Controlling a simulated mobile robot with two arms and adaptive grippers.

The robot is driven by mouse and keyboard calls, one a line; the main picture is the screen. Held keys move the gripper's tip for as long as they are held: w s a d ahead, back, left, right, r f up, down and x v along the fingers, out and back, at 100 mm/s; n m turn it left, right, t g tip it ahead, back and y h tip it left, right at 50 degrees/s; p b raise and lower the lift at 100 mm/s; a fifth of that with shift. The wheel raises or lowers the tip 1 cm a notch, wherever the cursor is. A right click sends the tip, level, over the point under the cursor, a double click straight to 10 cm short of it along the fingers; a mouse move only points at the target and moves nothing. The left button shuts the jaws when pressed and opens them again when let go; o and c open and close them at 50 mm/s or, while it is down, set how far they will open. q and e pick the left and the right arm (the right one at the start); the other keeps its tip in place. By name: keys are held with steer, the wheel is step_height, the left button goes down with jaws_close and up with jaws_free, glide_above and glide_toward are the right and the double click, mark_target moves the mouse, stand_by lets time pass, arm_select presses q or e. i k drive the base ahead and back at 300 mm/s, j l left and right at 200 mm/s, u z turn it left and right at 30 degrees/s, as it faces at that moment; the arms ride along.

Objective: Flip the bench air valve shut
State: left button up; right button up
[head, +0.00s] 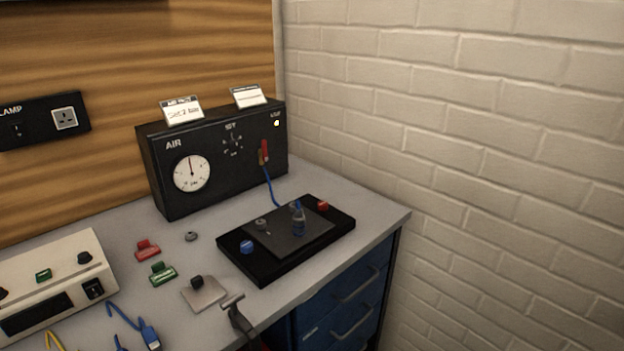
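The black air box (165,188) stands at the back of the bench, marked AIR, with a round white gauge (192,173) on its front. The gauge needle points about straight up. A small red lever (264,150) sits at the right of the box front, roughly upright. It looks like the bench air valve. A blue hose (270,188) runs down from just below it toward the black tray. Neither of my grippers shows in the head view.
A black tray (262,273) with small fittings lies before the box. Red (147,250) and green (162,273) pieces, a grey plate (203,295) and a beige instrument (60,272) are to its left. A grey clamp-like thing (236,312) is at the front edge. A brick wall closes the right.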

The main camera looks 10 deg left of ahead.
mark_target(264, 150)
steer(key=i+l+u, duration=0.15)
steer(key=i+u, duration=0.2)
steer(key=i+l+u, duration=0.2)
steer(key=u, duration=0.15)
steer(key=i, duration=0.05)
